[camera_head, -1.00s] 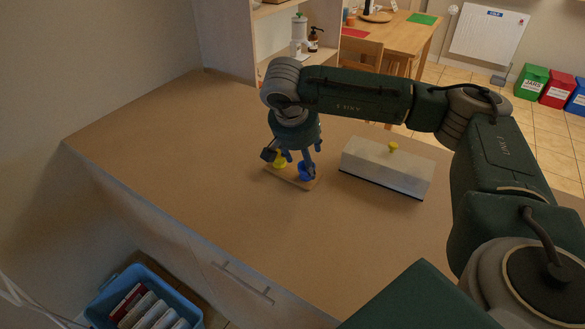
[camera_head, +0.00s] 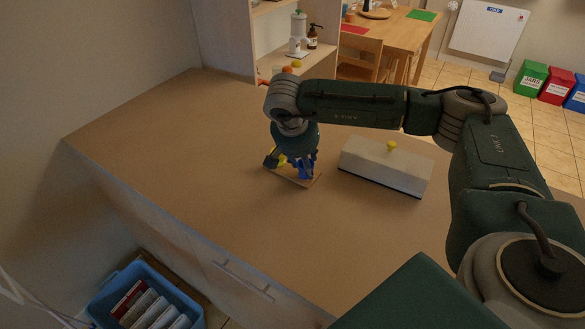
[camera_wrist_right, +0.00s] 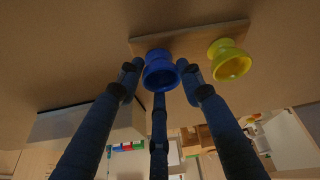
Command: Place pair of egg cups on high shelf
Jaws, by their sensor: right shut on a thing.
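A blue egg cup (camera_head: 306,171) stands on a small wooden board (camera_head: 316,181) on the counter. In the right wrist view the blue egg cup (camera_wrist_right: 161,72) sits between the fingers of my right gripper (camera_wrist_right: 160,75), which is shut on it. A yellow egg cup (camera_wrist_right: 230,62) is beside it on the same board (camera_wrist_right: 190,38), outside the fingers. In the head view my right gripper (camera_head: 295,165) points down and partly hides both cups. The upper shelf (camera_head: 270,7) of a pale shelf unit is at the top of the head view. My left gripper is out of view.
A pale covered box with a yellow knob (camera_head: 385,165) stands right of the board. A soap bottle (camera_head: 312,36) and a white dispenser (camera_head: 298,30) stand on a lower shelf. A blue crate (camera_head: 145,295) is below the counter's front. The counter's left side is clear.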

